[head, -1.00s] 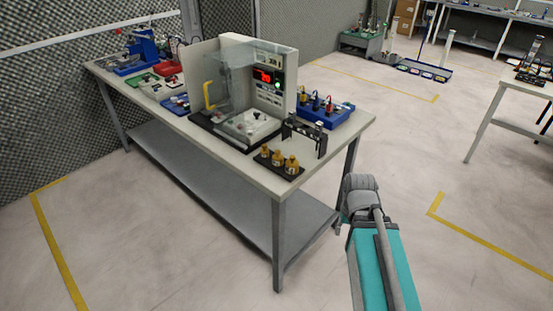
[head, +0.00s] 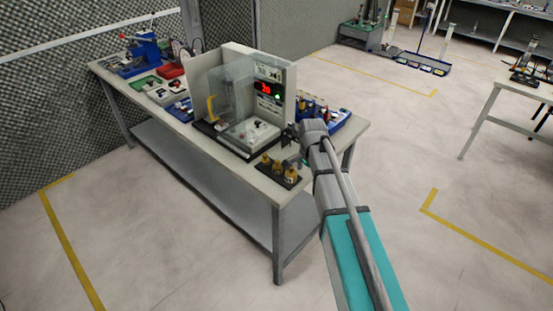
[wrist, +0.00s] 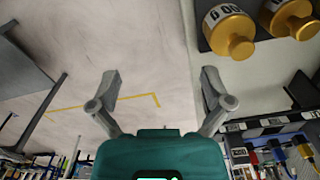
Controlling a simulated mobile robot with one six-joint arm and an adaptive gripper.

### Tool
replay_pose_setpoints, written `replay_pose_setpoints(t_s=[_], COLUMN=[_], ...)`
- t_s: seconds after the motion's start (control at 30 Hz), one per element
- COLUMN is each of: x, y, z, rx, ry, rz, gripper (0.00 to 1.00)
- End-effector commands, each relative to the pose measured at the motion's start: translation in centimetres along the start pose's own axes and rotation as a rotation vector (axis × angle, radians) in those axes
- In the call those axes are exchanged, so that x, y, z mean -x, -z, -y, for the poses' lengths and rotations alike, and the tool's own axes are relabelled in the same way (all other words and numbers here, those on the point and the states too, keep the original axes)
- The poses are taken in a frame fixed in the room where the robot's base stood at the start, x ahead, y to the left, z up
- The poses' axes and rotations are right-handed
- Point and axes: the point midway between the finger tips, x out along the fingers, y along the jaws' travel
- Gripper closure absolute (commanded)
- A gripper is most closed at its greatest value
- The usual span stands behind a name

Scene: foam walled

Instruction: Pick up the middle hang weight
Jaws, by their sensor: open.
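Three brass-coloured hang weights stand in a row on a small black tray (head: 291,184) at the table's near right corner. The middle hang weight (head: 277,168) is between the other two. In the wrist view, two brass weights (wrist: 232,27) show at the upper right, one with a white label; I cannot tell which is the middle one. My gripper (wrist: 163,92) is open and empty, with its fingers apart beside the table edge and the weights off to their right. In the head view my arm reaches to the table corner, and the fingers are hard to make out.
A blue holder with coloured tools (head: 335,113) is behind my arm. A dark stand (head: 289,137) is partly hidden by my arm. Open floor lies right of the table.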

Motion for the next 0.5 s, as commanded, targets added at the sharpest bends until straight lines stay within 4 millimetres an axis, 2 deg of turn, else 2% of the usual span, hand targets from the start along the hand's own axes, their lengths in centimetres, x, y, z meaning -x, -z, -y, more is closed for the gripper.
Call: replay_pose_setpoints(t_s=[0.03,0.2,0.33,0.5], x=[1.9,4.8,6.4,7.5], y=[0.1,-0.8,-1.6,-2.3], z=[2.4,7.7,10.8,13.2], rx=[-0.059,-0.275,-0.412,-0.528], ry=[0.000,0.000,0.000,0.000], rz=[0.000,0.000,0.000,0.000], gripper=[0.01,0.01,0.01,0.01])
